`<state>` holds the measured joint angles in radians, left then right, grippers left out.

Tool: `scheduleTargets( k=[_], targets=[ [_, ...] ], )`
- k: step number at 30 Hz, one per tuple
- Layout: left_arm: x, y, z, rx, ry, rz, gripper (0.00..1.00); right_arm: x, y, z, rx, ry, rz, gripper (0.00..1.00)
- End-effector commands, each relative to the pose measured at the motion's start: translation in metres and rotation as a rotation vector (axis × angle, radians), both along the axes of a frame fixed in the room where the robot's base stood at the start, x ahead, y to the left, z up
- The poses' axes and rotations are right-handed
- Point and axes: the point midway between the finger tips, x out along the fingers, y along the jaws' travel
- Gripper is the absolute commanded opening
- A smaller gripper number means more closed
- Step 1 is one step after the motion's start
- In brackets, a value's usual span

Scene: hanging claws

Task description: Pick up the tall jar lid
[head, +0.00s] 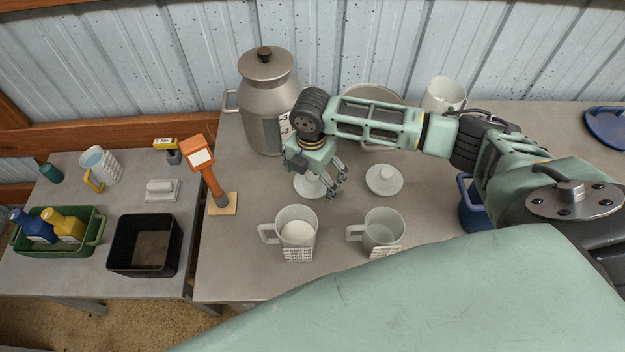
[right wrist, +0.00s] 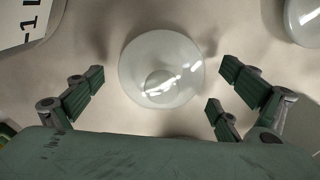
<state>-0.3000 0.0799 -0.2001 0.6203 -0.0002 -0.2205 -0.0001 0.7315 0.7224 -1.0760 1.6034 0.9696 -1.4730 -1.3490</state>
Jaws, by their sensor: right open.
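A round white glossy lid with a knob (right wrist: 160,68) lies on the table under my right gripper. It shows partly behind the fingers in the head view (head: 307,186). A second similar white lid (head: 384,180) lies to its right; its edge is at the top right of the wrist view (right wrist: 304,18). The pictures do not tell which lid belongs to the tall jar. My left gripper is out of view.
Two mugs (head: 296,236) (head: 382,232) stand in front of the lids. A tall metal can (head: 262,100) with its own lid stands behind left. An orange tool (head: 205,165) stands on the left edge. A blue mug (head: 471,205) is at right, partly hidden.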

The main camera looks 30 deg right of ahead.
Motion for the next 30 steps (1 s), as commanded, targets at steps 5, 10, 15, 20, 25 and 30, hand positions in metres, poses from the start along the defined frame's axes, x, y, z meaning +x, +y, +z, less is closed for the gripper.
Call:
scheduleTargets(
  k=[5, 10, 15, 20, 25, 30],
  targets=[
    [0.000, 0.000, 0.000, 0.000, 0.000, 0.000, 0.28, 0.000, 0.000, 0.000, 0.000, 0.000, 0.000, 0.89],
    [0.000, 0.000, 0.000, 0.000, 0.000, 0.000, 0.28, 0.000, 0.000, 0.000, 0.000, 0.000, 0.000, 0.74],
    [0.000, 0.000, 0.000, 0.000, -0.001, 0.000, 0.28, 0.000, 0.000, 0.000, 0.000, 0.000, 0.000, 0.59],
    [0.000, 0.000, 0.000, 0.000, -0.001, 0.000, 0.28, 0.000, 0.000, 0.000, 0.000, 0.000, 0.000, 0.52],
    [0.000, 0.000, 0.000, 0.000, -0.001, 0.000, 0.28, 0.000, 0.000, 0.001, 0.000, 0.000, 0.000, 0.52],
    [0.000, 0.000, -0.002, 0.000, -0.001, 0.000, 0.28, 0.001, 0.001, 0.011, 0.002, -0.001, 0.001, 0.52]
  ],
)
